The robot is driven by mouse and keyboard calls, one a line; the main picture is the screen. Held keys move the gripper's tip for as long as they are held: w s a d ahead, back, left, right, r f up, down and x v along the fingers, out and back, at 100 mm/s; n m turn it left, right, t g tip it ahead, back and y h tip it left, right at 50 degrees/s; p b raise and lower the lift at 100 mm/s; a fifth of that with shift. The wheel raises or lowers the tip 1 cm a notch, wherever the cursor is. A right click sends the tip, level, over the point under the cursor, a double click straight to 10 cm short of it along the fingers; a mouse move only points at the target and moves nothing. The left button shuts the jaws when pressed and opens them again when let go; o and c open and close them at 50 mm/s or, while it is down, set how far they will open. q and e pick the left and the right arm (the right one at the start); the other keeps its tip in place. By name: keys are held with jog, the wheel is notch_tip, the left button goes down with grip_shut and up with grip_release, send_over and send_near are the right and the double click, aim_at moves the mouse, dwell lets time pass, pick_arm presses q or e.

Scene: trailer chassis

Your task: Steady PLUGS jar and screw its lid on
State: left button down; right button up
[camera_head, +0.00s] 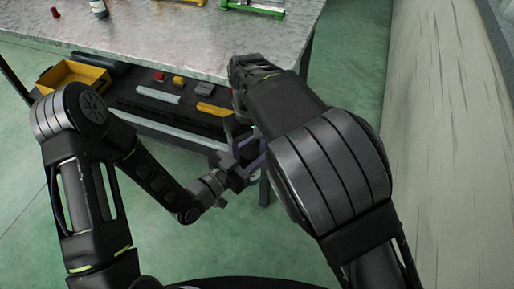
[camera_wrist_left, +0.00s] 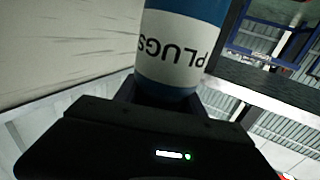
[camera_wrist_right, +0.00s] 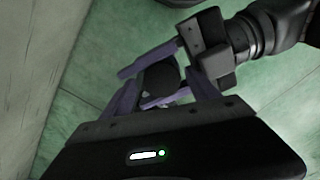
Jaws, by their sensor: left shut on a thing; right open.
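The PLUGS jar (camera_wrist_left: 180,45) is blue with a white label, and its lettering appears upside down in the left wrist view. My left gripper (camera_wrist_left: 160,98) is shut on it; this gripper also shows in the head view (camera_head: 238,163), off the table's front edge. In the right wrist view, a dark round top (camera_wrist_right: 158,78) sits between the left gripper's purple fingers. I cannot tell whether it is the lid or how it is seated. My right gripper (camera_wrist_right: 165,92) is open, its fingers on either side of that top. The right arm mostly hides the jar in the head view.
The grey worktable (camera_head: 190,40) lies beyond the grippers, with a bottle (camera_head: 99,8) and a green-framed item (camera_head: 252,8) at its back. A lower shelf holds a yellow bin (camera_head: 72,76) and several loose parts. A pale wall (camera_head: 450,120) stands at the right.

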jog(key=shift+r, duration=0.15)
jog(key=shift+r, duration=2.15)
jog(key=o, duration=0.5)
jog(key=shift+o, duration=0.2)
notch_tip(320, 180, up, 8)
jog(key=shift+f, duration=0.25)
